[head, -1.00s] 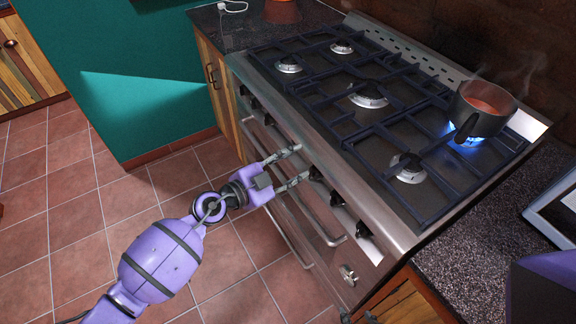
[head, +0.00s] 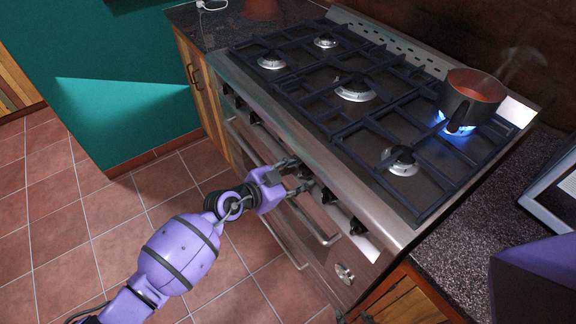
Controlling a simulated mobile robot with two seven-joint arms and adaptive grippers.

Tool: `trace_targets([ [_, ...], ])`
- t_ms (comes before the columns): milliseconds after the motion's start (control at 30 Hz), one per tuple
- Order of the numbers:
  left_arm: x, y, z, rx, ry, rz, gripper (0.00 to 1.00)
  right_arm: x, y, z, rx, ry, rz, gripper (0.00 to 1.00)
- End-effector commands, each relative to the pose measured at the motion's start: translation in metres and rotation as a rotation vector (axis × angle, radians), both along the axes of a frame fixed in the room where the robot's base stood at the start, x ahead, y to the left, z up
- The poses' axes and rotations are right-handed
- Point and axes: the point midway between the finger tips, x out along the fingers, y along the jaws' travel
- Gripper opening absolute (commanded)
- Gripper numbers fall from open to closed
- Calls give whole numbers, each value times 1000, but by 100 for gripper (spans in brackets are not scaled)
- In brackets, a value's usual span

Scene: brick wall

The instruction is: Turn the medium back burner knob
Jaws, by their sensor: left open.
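The stove (head: 345,170) has a steel front panel with a row of black knobs. Two knobs (head: 328,196) (head: 357,226) show right of my left gripper, and several (head: 240,103) show to its left. My left gripper (head: 301,172) is open at the front panel, its two fingers on either side of a dark knob (head: 305,174) that they partly hide. I cannot tell whether the fingers touch it. No label shows which burner each knob serves. The back burners (head: 325,41) and the middle burner (head: 354,90) show no flame. My right gripper is not in view.
A dark pot (head: 470,100) with red contents steams over a blue flame (head: 456,130) at the back right burner. Dark counters flank the stove. The tiled floor at left is clear.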

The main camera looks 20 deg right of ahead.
Motion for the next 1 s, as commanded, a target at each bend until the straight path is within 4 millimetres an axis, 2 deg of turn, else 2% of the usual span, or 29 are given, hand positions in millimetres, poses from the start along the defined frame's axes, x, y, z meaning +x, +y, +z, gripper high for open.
trace_targets([
  [233,1,-1,1,-1,-2,0,42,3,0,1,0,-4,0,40],
  [533,0,-1,0,1,0,-1,2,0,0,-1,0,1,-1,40],
  [1000,-3,-1,-3,17,-27,-4,1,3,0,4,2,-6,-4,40],
])
